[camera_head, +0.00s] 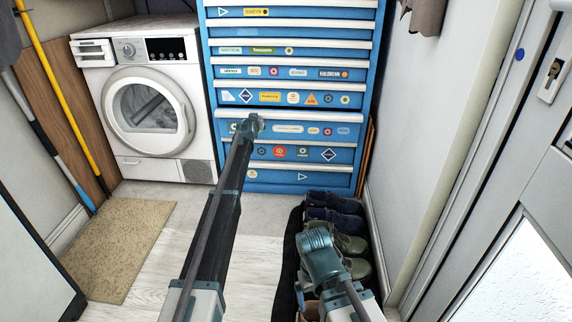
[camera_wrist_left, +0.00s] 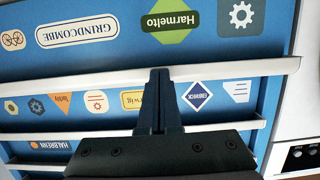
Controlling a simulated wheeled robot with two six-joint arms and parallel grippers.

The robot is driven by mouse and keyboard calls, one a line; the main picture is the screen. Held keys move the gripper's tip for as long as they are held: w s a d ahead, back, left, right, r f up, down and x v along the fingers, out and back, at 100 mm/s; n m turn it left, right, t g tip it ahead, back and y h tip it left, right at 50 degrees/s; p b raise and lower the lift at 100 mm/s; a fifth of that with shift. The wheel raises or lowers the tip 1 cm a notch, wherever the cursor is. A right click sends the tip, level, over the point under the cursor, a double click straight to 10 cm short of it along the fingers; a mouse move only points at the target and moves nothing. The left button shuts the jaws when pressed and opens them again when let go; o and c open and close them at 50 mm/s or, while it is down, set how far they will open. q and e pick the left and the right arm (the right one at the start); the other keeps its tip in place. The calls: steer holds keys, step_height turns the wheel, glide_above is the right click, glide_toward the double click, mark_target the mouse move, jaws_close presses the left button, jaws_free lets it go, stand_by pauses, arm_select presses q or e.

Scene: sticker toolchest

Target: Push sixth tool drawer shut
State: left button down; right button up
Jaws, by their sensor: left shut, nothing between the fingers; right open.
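The blue tool chest (camera_head: 368,60) stands against the back wall with white-edged drawers. The sixth drawer (camera_head: 345,132) shows below the row with a diamond sticker; its white top edge seems to stand a little proud of its neighbours. In the left wrist view, upside down, its front (camera_wrist_left: 110,62) carries the Harmelto sticker. My left gripper (camera_wrist_left: 160,76) is shut and empty, its tips at this drawer's white edge; whether they touch is unclear. In the head view the left arm reaches the drawer's left part. My right gripper (camera_head: 302,290) is open, low over the shoes, its fingers barely distinguishable.
A white washing machine (camera_head: 150,95) stands left of the chest. Several shoes (camera_head: 345,222) lie on a dark mat at right, near the wall. A beige mat (camera_head: 120,245) lies at left. The pale floor (camera_head: 255,255) in the middle is clear. A door (camera_head: 500,230) is at far right.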

stand_by(0.4)
arm_select(q)
steer(key=s, duration=0.8)
steer(key=shift+a, duration=0.1)
stand_by(0.4)
